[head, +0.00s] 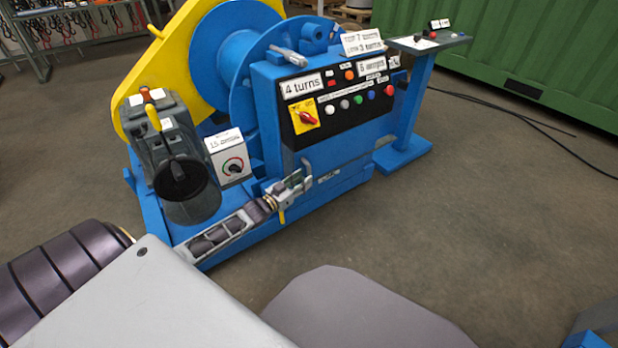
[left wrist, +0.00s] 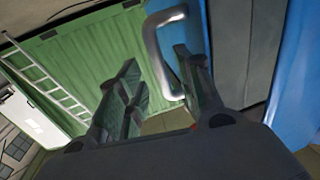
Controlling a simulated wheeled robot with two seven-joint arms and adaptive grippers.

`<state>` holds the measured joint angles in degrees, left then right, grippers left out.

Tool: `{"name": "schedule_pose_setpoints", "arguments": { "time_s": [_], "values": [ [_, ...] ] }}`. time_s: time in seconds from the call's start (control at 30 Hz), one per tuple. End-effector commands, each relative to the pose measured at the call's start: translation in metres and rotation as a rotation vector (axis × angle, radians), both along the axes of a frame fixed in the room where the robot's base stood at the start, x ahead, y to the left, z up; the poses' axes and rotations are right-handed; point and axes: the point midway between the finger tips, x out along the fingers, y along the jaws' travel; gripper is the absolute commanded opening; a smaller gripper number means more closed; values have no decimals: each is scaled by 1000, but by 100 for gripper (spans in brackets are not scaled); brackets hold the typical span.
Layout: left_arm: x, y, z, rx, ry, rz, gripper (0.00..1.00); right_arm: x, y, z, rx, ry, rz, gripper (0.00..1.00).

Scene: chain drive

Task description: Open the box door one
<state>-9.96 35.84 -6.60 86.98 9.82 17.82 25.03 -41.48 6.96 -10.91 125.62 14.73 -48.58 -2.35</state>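The blue machine box (head: 335,155) stands at the centre of the head view, its front face below the black control panel. My left gripper (head: 300,183) is at the lower left of that face. In the left wrist view a silver bar handle (left wrist: 156,48) stands out from a blue surface (left wrist: 297,90). The left gripper's fingers (left wrist: 157,64) are apart, with the handle's bar in the gap between them. I cannot tell whether either finger touches it. My right gripper is not in view.
The control panel (head: 342,105) with buttons and a red switch is above the gripper. A grey lever unit (head: 165,140) and a small dial box (head: 229,158) stand to the left. A blue pedestal (head: 412,95) is at the right. The floor (head: 480,210) in front is clear.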

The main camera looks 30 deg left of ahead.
Motion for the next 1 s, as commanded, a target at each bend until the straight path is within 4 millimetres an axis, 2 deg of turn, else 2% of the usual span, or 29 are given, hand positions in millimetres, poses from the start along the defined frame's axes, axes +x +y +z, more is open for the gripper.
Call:
{"name": "schedule_pose_setpoints", "arguments": {
  "time_s": [0.5, 1.0],
  "values": [
    [35, -7, 0, 0, -2, 0, 35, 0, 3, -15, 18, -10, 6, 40],
    [40, -8, 1, 0, -1, 0, 34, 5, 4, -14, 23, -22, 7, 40]
  ]
}}
